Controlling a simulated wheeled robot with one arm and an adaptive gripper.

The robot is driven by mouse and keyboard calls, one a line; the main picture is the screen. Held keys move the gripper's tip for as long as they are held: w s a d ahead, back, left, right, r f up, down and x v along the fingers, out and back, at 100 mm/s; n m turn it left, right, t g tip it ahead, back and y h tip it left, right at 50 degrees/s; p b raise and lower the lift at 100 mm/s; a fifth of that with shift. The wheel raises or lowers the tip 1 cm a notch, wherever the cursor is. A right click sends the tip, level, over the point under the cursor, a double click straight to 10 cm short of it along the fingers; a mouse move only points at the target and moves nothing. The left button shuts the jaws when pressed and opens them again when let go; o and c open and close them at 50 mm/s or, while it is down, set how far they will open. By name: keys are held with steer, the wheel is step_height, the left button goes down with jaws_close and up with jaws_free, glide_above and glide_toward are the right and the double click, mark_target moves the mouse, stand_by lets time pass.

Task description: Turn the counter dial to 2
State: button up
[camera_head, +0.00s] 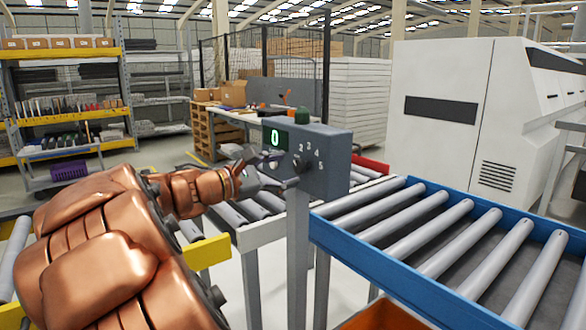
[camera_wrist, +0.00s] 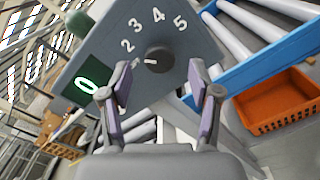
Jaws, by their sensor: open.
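The counter box (camera_head: 335,150) is a grey panel on a post, with a green display (camera_head: 275,139) reading 0. Its dark round dial (camera_wrist: 158,59) is ringed by the numbers 2, 3, 4 and 5. The dial's short white mark points left, below the 2. In the head view the dial (camera_head: 298,164) is small and partly crowded by my gripper (camera_head: 277,172). In the wrist view my gripper (camera_wrist: 160,88) is open, its two purple-padded fingers either side of and below the dial. I see no contact with the dial.
A blue-framed roller conveyor (camera_head: 430,235) stands right of the post, with an orange crate (camera_wrist: 280,102) below. Another roller conveyor (camera_head: 250,232) lies under my arm. A white machine (camera_head: 450,125) and a loaded shelf (camera_head: 60,90) stand further back.

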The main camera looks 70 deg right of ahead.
steer(key=v, duration=0.8)
steer(key=shift+a, duration=0.1)
stand_by(0.6)
steer(key=s+a+f+m+t+y, duration=0.1)
steer(key=s+a+f+t+y, duration=0.3)
steer(key=a+f, duration=0.6)
steer(key=s+a+f+m+t+y, duration=0.15)
steer(key=a+f+y, duration=0.45)
steer(key=f, duration=0.6)
steer(key=s+a+f+m+t+y, duration=0.1)
steer(key=s+a+f+y, duration=0.2)
steer(key=a, duration=0.7)
steer(key=s+a+f+m+y, duration=0.15)
steer(key=a+f, duration=0.25)
steer(key=a, duration=0.7)
step_height(320, 180, up, 12)
steer(key=w+n+y+p, duration=0.1)
steer(key=p, duration=1.1)
steer(key=shift+r+t, duration=0.2)
steer(key=shift+t, duration=0.15)
steer(key=shift+a, duration=0.15)
steer(key=shift+c, duration=0.4)
